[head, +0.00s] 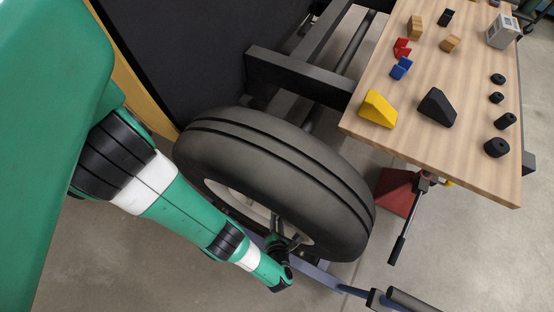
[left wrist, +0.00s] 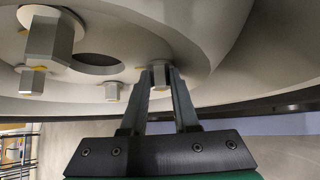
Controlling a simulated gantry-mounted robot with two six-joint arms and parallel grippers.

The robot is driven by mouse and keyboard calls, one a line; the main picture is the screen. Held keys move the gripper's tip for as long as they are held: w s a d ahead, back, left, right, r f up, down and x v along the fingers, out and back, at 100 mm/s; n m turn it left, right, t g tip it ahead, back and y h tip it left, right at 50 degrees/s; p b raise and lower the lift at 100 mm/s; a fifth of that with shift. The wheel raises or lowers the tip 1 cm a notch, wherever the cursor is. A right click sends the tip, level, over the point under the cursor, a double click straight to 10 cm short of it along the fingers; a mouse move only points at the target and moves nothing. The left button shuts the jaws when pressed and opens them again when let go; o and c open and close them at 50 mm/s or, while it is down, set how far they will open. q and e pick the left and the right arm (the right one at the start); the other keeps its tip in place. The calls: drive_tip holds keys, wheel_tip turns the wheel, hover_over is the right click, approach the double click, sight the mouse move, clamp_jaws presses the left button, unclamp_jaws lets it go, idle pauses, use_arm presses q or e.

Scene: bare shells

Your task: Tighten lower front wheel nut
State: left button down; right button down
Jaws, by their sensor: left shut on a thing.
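The wheel (head: 285,165), a black tyre on a pale rim, stands at the middle of the head view. My left gripper (head: 292,242) reaches its rim face from the left. In the left wrist view the two fingers of the left gripper (left wrist: 160,78) are closed around a grey hex wheel nut (left wrist: 159,72) against the pale rim (left wrist: 215,30). Other nuts sit on the rim to the left, one (left wrist: 112,91) near and one (left wrist: 32,82) farther off. A larger hex piece (left wrist: 45,38) is at upper left. My right gripper is not in view.
A wooden table (head: 440,160) at the right holds a yellow wedge (head: 378,108), a black wedge (head: 437,106) and several small blocks and black rings. A dark frame (head: 300,75) is behind the wheel. A red stand (head: 397,190) and a blue bar (head: 320,278) are near the floor.

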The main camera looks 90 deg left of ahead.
use_arm(q)
drive_tip(key=c, duration=0.7)
unclamp_jaws()
drive_tip(key=p+v, duration=0.2)
drive_tip(key=v, duration=0.9)
drive_tip(key=shift+d+r, duration=0.2)
drive_tip(key=shift+d, duration=0.05)
